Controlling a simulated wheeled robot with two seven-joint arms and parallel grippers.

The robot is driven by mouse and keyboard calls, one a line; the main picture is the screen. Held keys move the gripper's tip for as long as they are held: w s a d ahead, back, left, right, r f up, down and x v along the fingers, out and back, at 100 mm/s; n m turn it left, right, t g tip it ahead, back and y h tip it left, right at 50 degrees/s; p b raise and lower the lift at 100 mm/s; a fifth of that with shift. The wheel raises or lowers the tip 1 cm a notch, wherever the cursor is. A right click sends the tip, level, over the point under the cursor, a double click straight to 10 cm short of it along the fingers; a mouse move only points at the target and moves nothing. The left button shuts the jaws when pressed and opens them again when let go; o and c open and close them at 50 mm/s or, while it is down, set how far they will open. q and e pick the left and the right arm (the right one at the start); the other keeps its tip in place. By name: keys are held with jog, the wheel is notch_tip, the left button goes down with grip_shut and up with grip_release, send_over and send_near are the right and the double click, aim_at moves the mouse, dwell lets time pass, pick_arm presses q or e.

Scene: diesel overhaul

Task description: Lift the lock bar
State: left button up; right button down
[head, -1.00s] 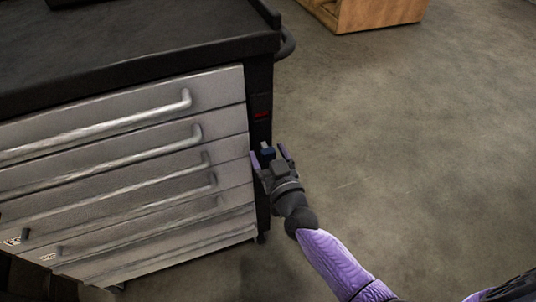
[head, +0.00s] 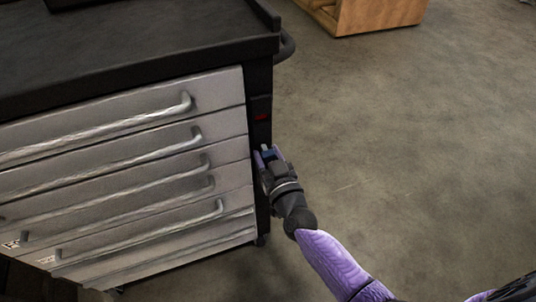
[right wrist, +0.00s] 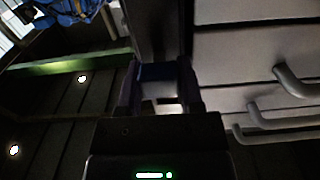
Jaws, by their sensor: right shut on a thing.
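The tool cabinet has a dark vertical strip at its right front corner, with a small red mark (head: 261,116) high on it. Low on this strip is a small dark blue piece, which I take to be the grip of the lock bar (head: 267,154). My right gripper (head: 269,155) is shut on it, one purple finger on each side. In the right wrist view the blue piece (right wrist: 158,72) spans between the fingers, with the dark post beyond. The rest of the bar is hard to make out. My left gripper is not in view.
The cabinet's grey drawers (head: 120,125) with long bar handles (head: 190,101) are left of my gripper. A black side handle (head: 288,45) juts from the top corner. Bare floor (head: 410,150) lies to the right, with a wooden box (head: 375,14) farther back.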

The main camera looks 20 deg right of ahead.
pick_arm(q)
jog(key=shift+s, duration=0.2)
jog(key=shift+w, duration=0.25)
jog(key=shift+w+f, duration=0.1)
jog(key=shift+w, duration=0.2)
